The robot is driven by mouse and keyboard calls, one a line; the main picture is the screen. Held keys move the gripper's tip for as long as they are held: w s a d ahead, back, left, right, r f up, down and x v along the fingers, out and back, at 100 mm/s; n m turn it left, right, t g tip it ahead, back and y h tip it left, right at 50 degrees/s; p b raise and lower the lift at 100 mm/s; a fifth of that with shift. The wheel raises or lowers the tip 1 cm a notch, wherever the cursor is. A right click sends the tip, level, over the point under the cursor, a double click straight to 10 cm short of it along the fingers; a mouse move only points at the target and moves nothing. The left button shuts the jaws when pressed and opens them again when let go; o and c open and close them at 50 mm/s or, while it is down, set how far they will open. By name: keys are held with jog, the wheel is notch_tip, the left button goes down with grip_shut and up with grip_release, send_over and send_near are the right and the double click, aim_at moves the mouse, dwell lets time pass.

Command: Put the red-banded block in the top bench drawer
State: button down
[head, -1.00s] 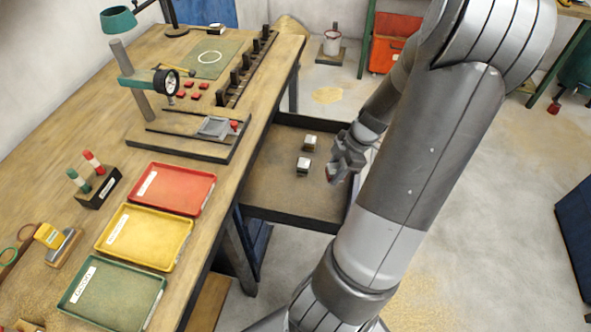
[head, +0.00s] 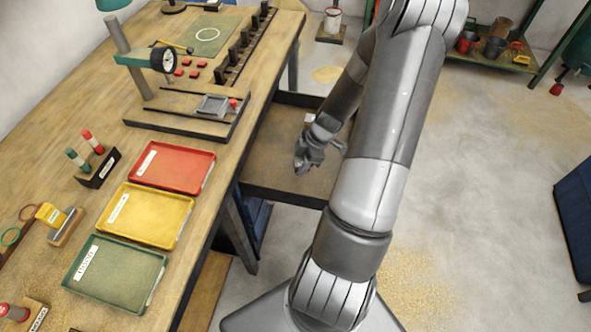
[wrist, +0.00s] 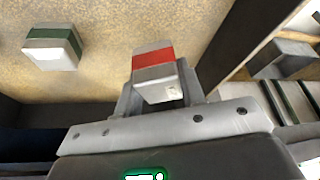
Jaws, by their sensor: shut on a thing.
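The red-banded block (wrist: 154,72) is between the fingers of my gripper (wrist: 160,98) in the wrist view; its body is pale grey with a red band. My gripper is shut on it. In the head view my gripper (head: 306,160) is low over the open bench drawer (head: 265,165), and the held block cannot be made out there. I cannot tell whether the block touches the drawer floor. The drawer is pulled out from under the bench, with a brown floor and dark walls.
A green-banded block (wrist: 52,46) lies on the drawer floor, left of my gripper in the wrist view. The workbench (head: 225,150) stands left of the drawer, with a red tray (head: 208,178), a yellow tray (head: 187,222) and a green tray (head: 157,280) near its edge.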

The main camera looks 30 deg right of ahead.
aim_at(295, 177)
jog(key=shift+w+a+f, duration=0.55)
jog(key=shift+w+f, duration=0.05)
jog(key=shift+w, duration=0.15)
jog(key=shift+f, duration=1.95)
jog(key=shift+f, duration=0.1)
jog(key=c, duration=0.9)
grip_release()
